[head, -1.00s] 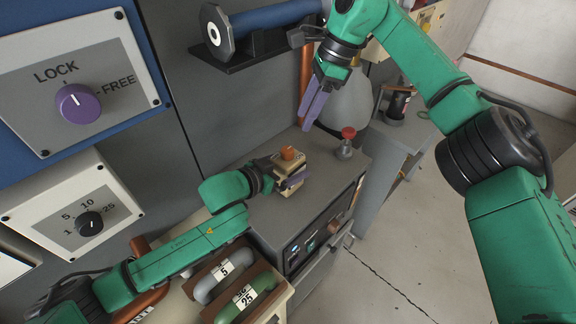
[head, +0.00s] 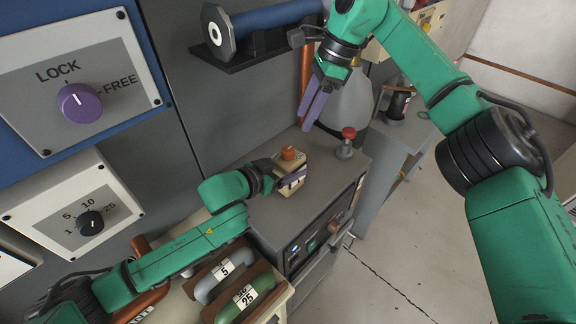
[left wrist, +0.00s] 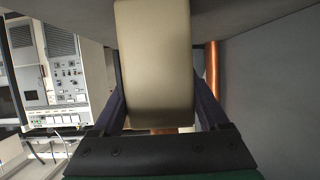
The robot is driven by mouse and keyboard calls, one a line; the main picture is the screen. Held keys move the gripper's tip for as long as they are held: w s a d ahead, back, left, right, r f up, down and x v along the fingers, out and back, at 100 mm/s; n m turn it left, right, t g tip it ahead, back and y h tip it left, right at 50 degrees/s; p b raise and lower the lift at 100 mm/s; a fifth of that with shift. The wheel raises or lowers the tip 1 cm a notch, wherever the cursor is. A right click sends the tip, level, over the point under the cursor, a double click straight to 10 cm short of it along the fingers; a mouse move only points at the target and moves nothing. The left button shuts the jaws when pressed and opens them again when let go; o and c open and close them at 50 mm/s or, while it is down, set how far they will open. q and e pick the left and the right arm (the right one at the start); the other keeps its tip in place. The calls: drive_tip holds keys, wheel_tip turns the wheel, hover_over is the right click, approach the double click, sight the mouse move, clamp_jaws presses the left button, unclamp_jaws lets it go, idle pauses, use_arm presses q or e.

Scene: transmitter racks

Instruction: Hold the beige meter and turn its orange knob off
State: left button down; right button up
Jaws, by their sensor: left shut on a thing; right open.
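The beige meter (head: 291,184) stands on top of the grey cabinet in the head view, with its orange knob (head: 288,153) on its upper end. I cannot tell whether the meter touches the cabinet top. My right gripper (head: 315,103) is open and empty, above and to the right of the meter, fingers pointing down.
A red-topped plunger-like object (head: 346,145) stands on the grey cabinet top (head: 262,210) right of the meter. A grey rounded vessel (head: 348,98) is behind. A panel with a purple knob (head: 79,102) is at left.

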drive_tip(key=shift+o, duration=0.3)
drive_tip(key=s+a+f+g+y, duration=0.1)
drive_tip(key=s+a+f+g, duration=0.3)
drive_tip(key=s, duration=0.5)
drive_tip(key=shift+a+g+y, duration=0.3)
drive_tip(key=shift+a+y, duration=0.1)
drive_tip(key=shift+a, duration=0.8)
drive_tip(key=s+a+r+g+y, duration=0.1)
drive_tip(key=s+a+g, duration=0.1)
drive_tip(key=s+g, duration=0.45)
drive_tip(key=s+a+r+g+y, duration=0.15)
drive_tip(key=s+g, duration=0.25)
drive_tip(key=s, duration=0.6)
drive_tip(key=m+t+y, duration=0.5)
drive_tip(key=m+t, duration=0.5)
drive_tip(key=t, duration=1.8)
approach(293, 155)
drive_tip(key=x, duration=1)
drive_tip(key=shift+w+a, duration=0.2)
drive_tip(key=shift+w, duration=0.05)
drive_tip(key=shift+w+a, duration=0.35)
drive_tip(key=shift+a, duration=0.05)
clamp_jaws()
